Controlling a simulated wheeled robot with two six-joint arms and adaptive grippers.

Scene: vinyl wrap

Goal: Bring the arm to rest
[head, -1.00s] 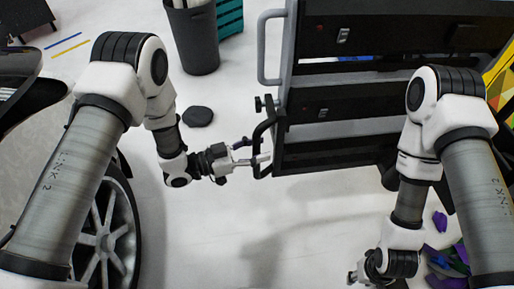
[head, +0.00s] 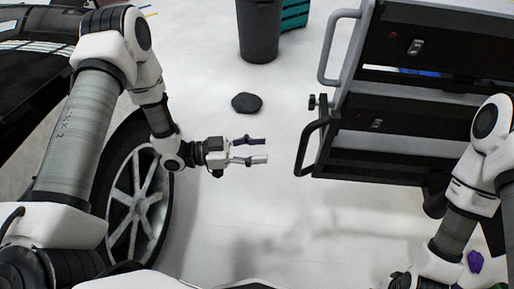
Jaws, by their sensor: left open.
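My left gripper (head: 257,150) reaches in from the left at mid-picture. Its two fingers point right and are spread apart, with nothing between them. It is clear of the cart's black handle (head: 306,148), with a gap of bare floor showing between them. My right arm (head: 455,225) comes down at the right edge. Only a small part of the right gripper (head: 399,281) shows at the bottom edge, so its fingers cannot be made out.
A dark tool cart (head: 395,155) with grey handles stands at right. A car wheel (head: 135,205) is close below my left arm. A purple scrap (head: 475,262) is at lower right. Middle floor is clear.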

